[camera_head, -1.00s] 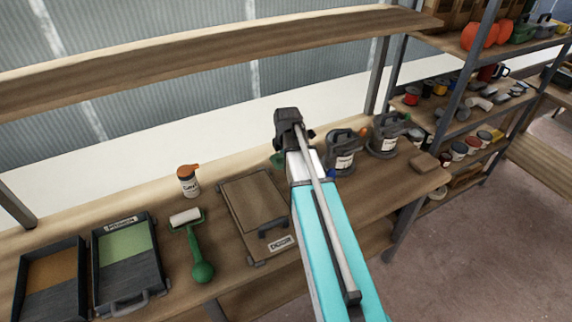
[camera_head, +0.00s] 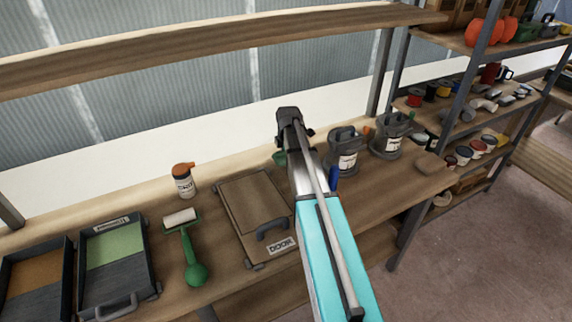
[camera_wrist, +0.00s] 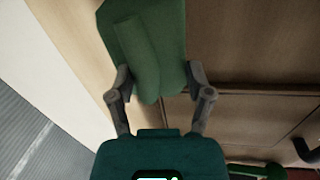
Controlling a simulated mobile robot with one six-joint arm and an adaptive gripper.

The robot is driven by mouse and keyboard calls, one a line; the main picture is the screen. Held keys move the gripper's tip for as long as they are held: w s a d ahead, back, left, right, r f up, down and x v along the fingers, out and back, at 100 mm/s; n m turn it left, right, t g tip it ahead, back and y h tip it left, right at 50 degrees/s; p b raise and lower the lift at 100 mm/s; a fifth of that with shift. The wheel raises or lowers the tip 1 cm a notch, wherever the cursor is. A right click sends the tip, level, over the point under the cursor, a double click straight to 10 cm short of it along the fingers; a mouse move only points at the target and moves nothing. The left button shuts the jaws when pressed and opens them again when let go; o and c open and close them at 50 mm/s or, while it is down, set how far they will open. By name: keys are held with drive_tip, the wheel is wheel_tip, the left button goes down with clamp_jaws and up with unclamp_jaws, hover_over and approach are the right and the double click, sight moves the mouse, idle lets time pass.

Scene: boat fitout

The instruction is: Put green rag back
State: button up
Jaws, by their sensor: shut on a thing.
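The green rag (camera_wrist: 150,45) fills the top middle of the wrist view, with a rolled or folded ridge along it. My gripper (camera_wrist: 158,82) has its two fingers on either side of the rag's near end and is shut on it. The rag is over the pale wooden bench top, beside a brown wooden panel; I cannot tell whether it touches the bench. In the head view my arm hides the gripper. A small green patch (camera_head: 280,158) shows just left of my arm there; I cannot tell if it is the rag.
On the bench lie a wooden panel marked DOOR (camera_head: 252,205), a green-handled roller (camera_head: 190,250), an orange-capped bottle (camera_head: 184,182) and two paint trays (camera_head: 128,280). Two grey labelled containers (camera_head: 346,150) stand right of my arm. A stocked shelf rack (camera_head: 455,95) is at the right.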

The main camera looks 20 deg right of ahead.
idle(0.3)
drive_tip(key=shift+w+d+f+b, duration=0.15)
drive_tip(key=shift+w+f+b, duration=0.2)
drive_tip(key=shift+f+b, duration=0.2)
wheel_tip(320, 180, down, 3)
drive_tip(key=b, duration=0.3)
drive_tip(key=shift+d, duration=0.1)
drive_tip(key=o, duration=1.1)
drive_tip(key=shift+r, duration=0.2)
drive_tip(key=r+p, duration=0.4)
drive_tip(key=s+r+p, duration=0.1)
drive_tip(key=r+p, duration=0.2)
drive_tip(key=p, duration=0.1)
drive_tip(key=s+r+p, duration=0.1)
drive_tip(key=r+p, duration=0.3)
drive_tip(key=shift+a+r, duration=0.2)
drive_tip(key=shift+r, duration=0.1)
